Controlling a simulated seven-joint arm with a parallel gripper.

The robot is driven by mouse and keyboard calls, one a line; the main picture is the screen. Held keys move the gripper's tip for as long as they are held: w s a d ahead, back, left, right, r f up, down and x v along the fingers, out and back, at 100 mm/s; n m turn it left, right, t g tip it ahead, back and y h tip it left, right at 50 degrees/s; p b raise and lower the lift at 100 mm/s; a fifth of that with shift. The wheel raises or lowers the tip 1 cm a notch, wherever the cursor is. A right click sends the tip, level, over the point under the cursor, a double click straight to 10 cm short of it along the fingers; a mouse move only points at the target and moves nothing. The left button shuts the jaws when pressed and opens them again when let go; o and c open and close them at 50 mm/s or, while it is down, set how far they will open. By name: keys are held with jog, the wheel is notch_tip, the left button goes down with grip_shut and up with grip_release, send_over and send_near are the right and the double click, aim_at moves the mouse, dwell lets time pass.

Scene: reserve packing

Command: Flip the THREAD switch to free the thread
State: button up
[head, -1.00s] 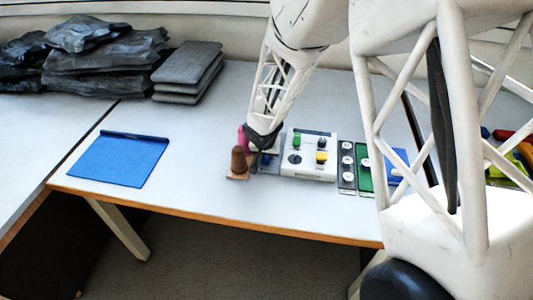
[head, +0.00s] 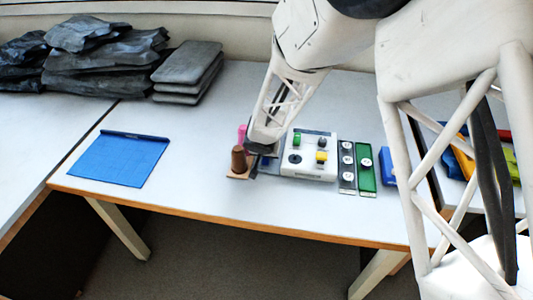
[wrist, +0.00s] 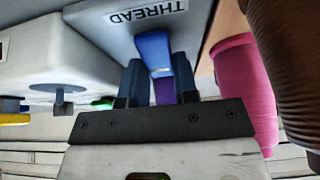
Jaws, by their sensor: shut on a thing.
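The THREAD label (wrist: 147,14) is on a grey switch panel (wrist: 90,18), upside down at the top of the wrist view. A blue switch lever (wrist: 152,46) sticks out from the panel. My gripper (wrist: 157,72) has its dark fingers on either side of the lever, shut on it. A purple part (wrist: 165,92) shows between the fingers, deeper in. In the head view my gripper (head: 262,148) is low over the panel, just left of the white box, and hides most of the panel and lever. I cannot tell the lever's exact setting.
A brown thread spool (head: 238,160) and a pink spool (head: 242,136) stand close left of my gripper. The white box (head: 309,168) with knobs is close right, with grey and green (head: 366,180) strips beyond. A blue mat (head: 120,160) lies left, with clear table between.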

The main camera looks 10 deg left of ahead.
jog(key=shift+s+d+f, duration=0.1)
jog(key=o, duration=0.9)
jog(key=v, duration=0.7)
jog(key=shift+s+r, duration=0.15)
jog(key=shift+r, duration=0.25)
jog(key=shift+r, duration=0.1)
